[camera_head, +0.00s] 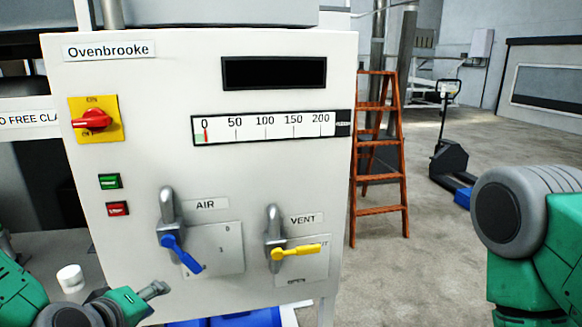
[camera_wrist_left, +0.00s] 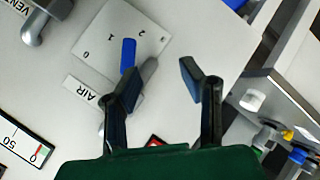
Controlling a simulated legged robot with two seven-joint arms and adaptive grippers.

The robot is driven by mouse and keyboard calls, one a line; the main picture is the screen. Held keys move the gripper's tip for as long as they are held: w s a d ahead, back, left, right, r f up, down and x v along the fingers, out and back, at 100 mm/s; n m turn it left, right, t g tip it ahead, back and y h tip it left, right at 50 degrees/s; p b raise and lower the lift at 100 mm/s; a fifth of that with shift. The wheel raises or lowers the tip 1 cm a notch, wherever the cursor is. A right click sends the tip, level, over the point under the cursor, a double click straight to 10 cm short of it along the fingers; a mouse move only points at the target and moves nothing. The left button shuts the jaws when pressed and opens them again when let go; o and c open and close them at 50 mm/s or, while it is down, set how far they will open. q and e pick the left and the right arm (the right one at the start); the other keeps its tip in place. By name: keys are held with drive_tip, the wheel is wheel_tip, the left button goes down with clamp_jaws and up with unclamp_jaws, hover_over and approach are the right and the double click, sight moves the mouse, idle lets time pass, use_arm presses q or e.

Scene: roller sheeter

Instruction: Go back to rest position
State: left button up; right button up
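My left gripper (camera_head: 150,291) is at the lower left of the head view, in front of the control panel (camera_head: 240,75) and below the AIR valve. In the left wrist view its two fingers (camera_wrist_left: 158,84) are spread with nothing between them. The blue AIR handle (camera_head: 181,255) slants down to the right; it also shows in the left wrist view (camera_wrist_left: 128,56), just beyond one finger. Whether they touch is unclear, but they look apart. The yellow VENT handle (camera_head: 296,252) lies nearly level. My right arm shows at the right edge; its gripper is out of view.
The panel carries a red switch (camera_head: 92,120), green button (camera_head: 110,181), red button (camera_head: 117,208) and gauge (camera_head: 265,127) with its needle at 0. A white cylinder (camera_head: 70,277) stands left. An orange ladder (camera_head: 378,178) and pallet jack (camera_head: 450,160) stand behind.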

use_arm(q)
drive_tip(key=s+d+f+m+g+b, duration=0.1)
drive_tip(key=s+f+m+g, duration=0.2)
drive_tip(key=s+f, duration=0.45)
drive_tip(key=s+f+m+g, duration=0.25)
drive_tip(key=s+f, duration=0.25)
drive_tip(key=f, duration=0.5)
drive_tip(key=s+a+f+m+g, duration=0.2)
drive_tip(key=s+f, duration=0.2)
drive_tip(key=s, duration=0.3)
drive_tip(key=s+a+f+m+g+y+b, duration=0.1)
drive_tip(key=s+f+m+g, duration=0.2)
drive_tip(key=s+f, duration=0.2)
drive_tip(key=s, duration=0.3)
drive_tip(key=shift+s+a+f, duration=0.15)
drive_tip(key=shift+a, duration=0.2)
